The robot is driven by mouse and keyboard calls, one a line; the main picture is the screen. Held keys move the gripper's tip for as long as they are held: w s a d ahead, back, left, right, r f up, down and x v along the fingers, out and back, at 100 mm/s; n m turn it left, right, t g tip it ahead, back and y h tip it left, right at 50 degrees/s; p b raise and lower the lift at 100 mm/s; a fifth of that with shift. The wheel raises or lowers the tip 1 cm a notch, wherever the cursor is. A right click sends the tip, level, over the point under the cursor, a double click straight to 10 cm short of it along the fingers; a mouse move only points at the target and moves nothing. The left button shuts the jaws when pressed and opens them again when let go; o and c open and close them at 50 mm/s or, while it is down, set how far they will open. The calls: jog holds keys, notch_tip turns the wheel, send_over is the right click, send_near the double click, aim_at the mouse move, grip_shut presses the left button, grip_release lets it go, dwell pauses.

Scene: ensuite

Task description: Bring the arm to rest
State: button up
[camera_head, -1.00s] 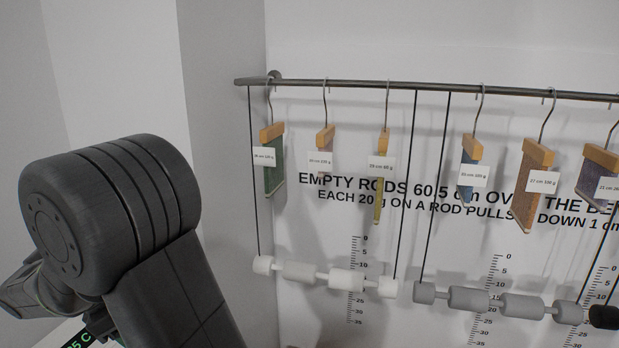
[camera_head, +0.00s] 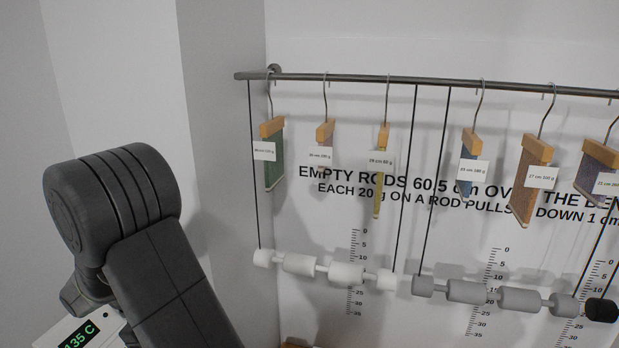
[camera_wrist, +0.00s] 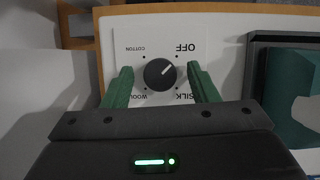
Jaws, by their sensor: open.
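My arm (camera_head: 110,205) is bent at the left of the head view. My gripper is out of sight there. In the wrist view my gripper (camera_wrist: 159,70) is open, with its two green fingers on either side of a dark round dial (camera_wrist: 159,74). Nothing is held; I cannot tell whether the fingers touch the dial or how far above it they are. The dial sits on a white plate (camera_wrist: 135,32) marked OFF, COTTON, WOOL and SILK. Its white pointer line is turned toward OFF.
A white box with a green "135 C" display (camera_head: 80,336) is partly hidden by my arm. A metal rail (camera_head: 400,80) carries several hangers with tagged cloth pieces. White (camera_head: 325,268) and grey (camera_head: 495,296) weighted rods hang below. A green thing (camera_wrist: 290,95) lies in a dark tray.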

jog(key=m+g, duration=0.1)
jog(key=m, duration=0.3)
jog(key=shift+w+m+g, duration=0.15)
jog(key=shift+m+g, duration=0.15)
jog(key=shift+g, duration=0.1)
jog(key=m+y, duration=0.1)
jog(key=m, duration=0.2)
jog(key=shift+d+g, duration=0.15)
jog(key=shift+g, duration=0.25)
jog(key=m+y, duration=0.1)
jog(key=m, duration=0.2)
jog(key=m+g+y+b, duration=0.1)
jog(key=m, duration=0.3)
jog(key=shift+d+y, duration=0.1)
jog(key=shift+y, duration=0.3)
jog(key=shift+d, duration=0.1)
